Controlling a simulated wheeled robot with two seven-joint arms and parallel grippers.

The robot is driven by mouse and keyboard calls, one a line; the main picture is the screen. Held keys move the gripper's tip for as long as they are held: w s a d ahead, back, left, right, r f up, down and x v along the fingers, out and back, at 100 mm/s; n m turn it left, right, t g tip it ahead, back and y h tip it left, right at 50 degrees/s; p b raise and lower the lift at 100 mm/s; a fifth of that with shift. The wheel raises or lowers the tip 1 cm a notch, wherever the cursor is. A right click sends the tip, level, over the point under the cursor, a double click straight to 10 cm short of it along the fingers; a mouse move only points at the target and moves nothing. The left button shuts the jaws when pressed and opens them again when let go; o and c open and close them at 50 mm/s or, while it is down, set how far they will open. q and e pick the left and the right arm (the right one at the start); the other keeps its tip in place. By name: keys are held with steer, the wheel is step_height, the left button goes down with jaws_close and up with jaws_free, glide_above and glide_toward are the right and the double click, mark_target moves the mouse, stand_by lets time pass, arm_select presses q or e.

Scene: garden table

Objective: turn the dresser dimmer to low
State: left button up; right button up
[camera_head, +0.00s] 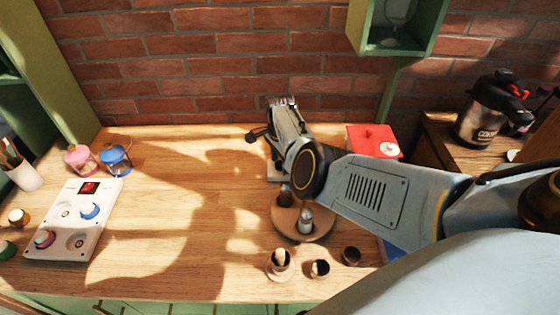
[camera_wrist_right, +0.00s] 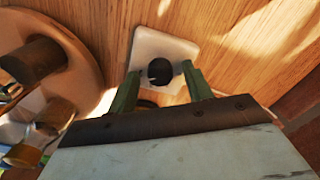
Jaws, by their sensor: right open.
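The dimmer looks to be a square white plate (camera_wrist_right: 178,45) with a dark round notched knob (camera_wrist_right: 160,71). In the right wrist view it lies on the wooden top, just ahead of my right gripper (camera_wrist_right: 161,79). The green fingers are open, one on each side of the knob. I cannot tell whether they touch it. In the head view my right gripper (camera_head: 284,125) hides most of the plate; only a pale edge (camera_head: 273,174) shows beneath it. My left gripper is not in view.
A round wooden tray (camera_head: 302,234) with shakers stands close in front of the gripper. A red box (camera_head: 366,134) is to its right. A white panel with coloured knobs (camera_head: 101,205) lies at the left. The middle-left wooden top (camera_head: 170,245) is clear. A brick wall (camera_head: 230,60) stands behind.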

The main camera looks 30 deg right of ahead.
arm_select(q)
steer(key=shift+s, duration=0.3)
arm_select(e)
steer(key=shift+c, duration=1.1)
steer(key=c, duration=0.7)
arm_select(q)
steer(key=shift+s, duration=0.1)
arm_select(e)
steer(key=shift+c, duration=0.2)
